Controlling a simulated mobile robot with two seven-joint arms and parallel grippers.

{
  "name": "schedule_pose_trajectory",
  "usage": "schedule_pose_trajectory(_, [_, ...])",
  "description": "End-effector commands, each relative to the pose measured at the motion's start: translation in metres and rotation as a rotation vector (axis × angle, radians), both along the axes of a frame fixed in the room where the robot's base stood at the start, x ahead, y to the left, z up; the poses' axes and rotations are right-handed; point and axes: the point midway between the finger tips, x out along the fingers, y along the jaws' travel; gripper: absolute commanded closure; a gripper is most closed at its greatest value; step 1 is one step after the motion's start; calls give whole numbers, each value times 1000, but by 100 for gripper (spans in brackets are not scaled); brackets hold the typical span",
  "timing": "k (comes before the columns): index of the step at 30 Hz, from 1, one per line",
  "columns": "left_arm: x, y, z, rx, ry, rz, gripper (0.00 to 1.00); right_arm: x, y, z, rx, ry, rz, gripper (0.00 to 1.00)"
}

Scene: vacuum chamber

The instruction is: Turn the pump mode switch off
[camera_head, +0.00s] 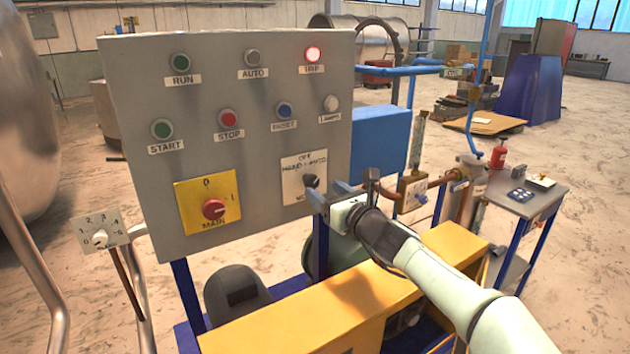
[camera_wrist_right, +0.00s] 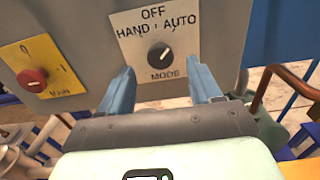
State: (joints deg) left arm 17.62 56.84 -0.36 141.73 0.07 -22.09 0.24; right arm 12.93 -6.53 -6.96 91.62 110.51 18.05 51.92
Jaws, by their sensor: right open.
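The pump mode switch is a black knob (camera_head: 311,181) on a white plate marked OFF, HAND, AUTO and MODE, at the lower right of the grey control panel (camera_head: 255,125). In the right wrist view the knob (camera_wrist_right: 159,54) has a white pointer line tilted up and right, towards AUTO. My right gripper (camera_head: 328,195) is in front of the plate, its blue-grey fingers apart. In the wrist view the fingers of my right gripper (camera_wrist_right: 162,80) lie left and right of the knob, with clear space between; I see no contact. My left gripper is out of view.
A red MAIN knob (camera_head: 213,209) on a yellow plate is left of the mode switch. Pipes and a valve (camera_head: 414,190) stand right of the panel. A yellow beam (camera_head: 320,315) runs below.

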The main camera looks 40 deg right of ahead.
Motion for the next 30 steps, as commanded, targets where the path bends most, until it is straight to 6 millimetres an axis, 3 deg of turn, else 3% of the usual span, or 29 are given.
schedule_pose_trajectory(3, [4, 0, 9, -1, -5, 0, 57, 24, -3, 1, -1, 1, 0, 36])
schedule_pose_trajectory(9, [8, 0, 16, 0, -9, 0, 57, 45, -5, 2, -1, 0, 0, 36])
schedule_pose_trajectory(20, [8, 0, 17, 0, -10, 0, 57, 51, -6, 0, -1, 0, 0, 36])
schedule_pose_trajectory(23, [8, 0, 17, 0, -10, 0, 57, 50, -6, 0, -1, 0, 0, 62])
schedule_pose_trajectory(25, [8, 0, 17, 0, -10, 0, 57, 50, -6, 0, -1, 0, 0, 85])
schedule_pose_trajectory(26, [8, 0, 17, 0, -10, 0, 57, 50, -6, 0, -1, 0, 0, 90])
schedule_pose_trajectory(30, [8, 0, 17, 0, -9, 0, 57, 50, -6, 0, -4, 1, 0, 90])
